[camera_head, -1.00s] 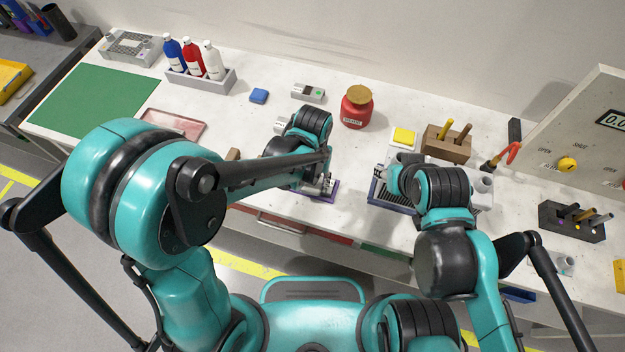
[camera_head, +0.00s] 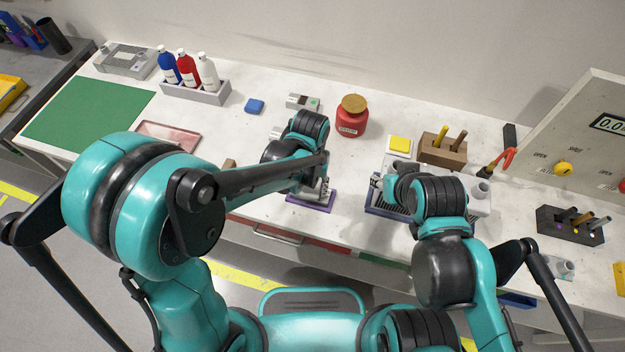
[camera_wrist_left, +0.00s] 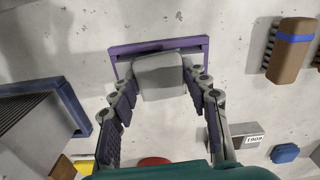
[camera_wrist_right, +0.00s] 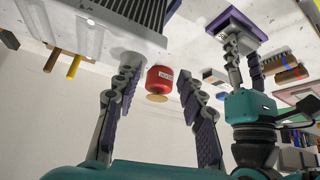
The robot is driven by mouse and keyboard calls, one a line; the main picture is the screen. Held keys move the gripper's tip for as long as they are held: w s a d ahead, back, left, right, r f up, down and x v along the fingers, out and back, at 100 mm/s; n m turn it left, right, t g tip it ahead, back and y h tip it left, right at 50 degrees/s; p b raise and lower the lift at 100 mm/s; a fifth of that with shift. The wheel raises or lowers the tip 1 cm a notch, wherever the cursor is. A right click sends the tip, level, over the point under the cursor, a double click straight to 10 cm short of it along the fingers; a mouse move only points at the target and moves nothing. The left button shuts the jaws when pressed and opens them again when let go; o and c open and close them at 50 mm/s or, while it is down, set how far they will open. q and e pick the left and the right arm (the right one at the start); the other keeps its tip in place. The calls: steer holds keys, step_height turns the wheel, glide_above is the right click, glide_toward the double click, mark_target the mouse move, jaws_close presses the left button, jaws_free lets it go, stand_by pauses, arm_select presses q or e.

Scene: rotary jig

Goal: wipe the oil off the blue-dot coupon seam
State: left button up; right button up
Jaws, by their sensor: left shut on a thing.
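My left gripper (camera_wrist_left: 162,98) is shut on a pale grey block (camera_wrist_left: 160,76), whose far side overlaps a purple-rimmed tray (camera_wrist_left: 130,48). In the head view the left gripper (camera_head: 323,188) is at the purple tray (camera_head: 300,201) near the bench's front edge. I cannot tell whether the block touches the tray. My right gripper (camera_wrist_right: 158,85) is open with nothing between its fingers. In the head view it is near the blue-rimmed tray with a ribbed grate (camera_head: 372,211), partly hidden by its arm. No blue dot, seam or oil can be made out.
A red jar (camera_head: 352,120), a blue block (camera_head: 254,106) and a rack of bottles (camera_head: 200,92) stand farther back. A brown block with a blue band (camera_wrist_left: 290,50) lies near the left gripper. A wooden holder (camera_head: 441,150) and a panel (camera_head: 580,140) stand to the right.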

arm_select(q)
steer(key=shift+s+a, duration=0.2)
steer(key=shift+s, duration=0.5)
steer(key=shift+w+d, duration=0.3)
steer(key=shift+w, duration=0.7)
steer(key=shift+w+d, duration=0.3)
steer(key=shift+w, duration=0.65)
steer(key=shift+r+p, duration=1.95)
steer(key=shift+r, duration=1.1)
steer(key=shift+r+p, duration=1.2)
steer(key=shift+r, duration=0.35)
